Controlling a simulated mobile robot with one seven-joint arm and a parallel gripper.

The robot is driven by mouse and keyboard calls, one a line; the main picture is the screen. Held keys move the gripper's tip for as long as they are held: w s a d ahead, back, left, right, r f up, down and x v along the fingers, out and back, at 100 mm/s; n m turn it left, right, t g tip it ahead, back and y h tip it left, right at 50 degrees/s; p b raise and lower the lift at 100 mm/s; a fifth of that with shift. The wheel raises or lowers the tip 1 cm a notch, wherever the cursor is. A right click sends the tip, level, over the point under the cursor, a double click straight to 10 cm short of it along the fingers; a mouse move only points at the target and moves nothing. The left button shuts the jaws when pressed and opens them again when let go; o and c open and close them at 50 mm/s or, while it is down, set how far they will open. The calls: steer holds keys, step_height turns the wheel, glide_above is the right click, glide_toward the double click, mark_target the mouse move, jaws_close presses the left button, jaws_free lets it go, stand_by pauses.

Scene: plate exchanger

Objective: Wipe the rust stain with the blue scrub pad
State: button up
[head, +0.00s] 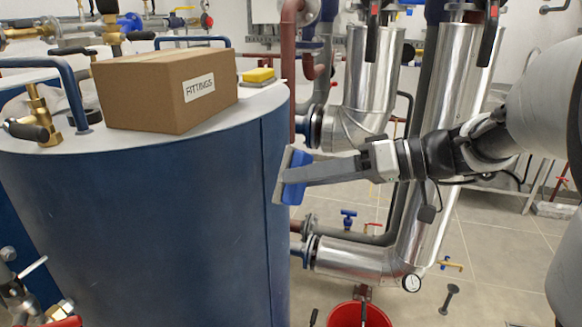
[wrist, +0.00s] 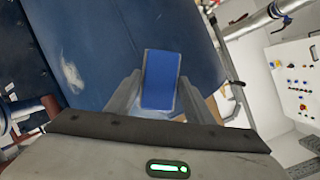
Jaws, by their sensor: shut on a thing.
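The blue scrub pad (head: 296,190), with a grey face on its left side, is held by my gripper (head: 300,171) beside the right edge of the blue tank (head: 150,220). In the wrist view the pad (wrist: 160,78) sits between the two grey fingers of my gripper (wrist: 160,98), which are shut on it. The tank side (wrist: 110,35) lies behind it; I cannot tell whether the pad touches the tank. A pale, scuffed patch (wrist: 72,76) shows on the blue surface left of the pad; I cannot tell if this is the rust stain. No clear rust stain shows in the head view.
A cardboard box (head: 140,95) labelled FITTINGS and a yellow sponge (head: 258,75) are on the tank top. Shiny insulated pipes (head: 425,170) stand behind my gripper. A red bucket (head: 360,315) is on the floor below. A control panel (wrist: 292,75) is at right in the wrist view.

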steer(key=shift+s+d, duration=0.1)
steer(key=shift+d, duration=0.1)
steer(key=shift+s+d, duration=0.4)
steer(key=shift+d, duration=0.25)
steer(key=shift+s+d, duration=0.35)
steer(key=shift+d, duration=0.25)
